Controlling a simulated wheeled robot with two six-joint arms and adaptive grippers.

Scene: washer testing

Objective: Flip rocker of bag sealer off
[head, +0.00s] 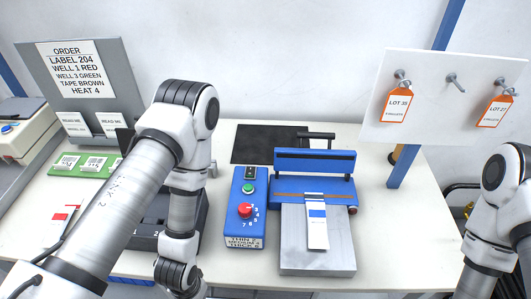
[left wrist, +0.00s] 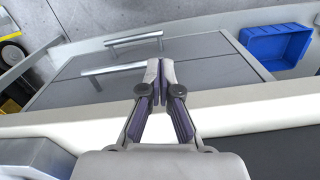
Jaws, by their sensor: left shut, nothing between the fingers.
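The bag sealer (head: 315,162) stands on the table in the head view, with a blue press bar and a grey metal plate (head: 292,240). A white pouch (head: 317,222) with a blue band lies on the plate. Left of it is the blue control box (head: 262,222), with a small black rocker (head: 250,172) at its far end, a green button (head: 248,188) and a red knob (head: 245,210). The rocker's position is too small to tell. My left gripper (left wrist: 160,65) is shut and empty above the table's front edge, apart from the box. My right gripper is out of view.
A white board (head: 435,75) with orange tags stands at the back right. A black mat (head: 262,143) lies behind the box. A grey order board (head: 75,75) stands at the left. The left wrist view shows drawers (left wrist: 90,75) and a blue bin (left wrist: 275,45).

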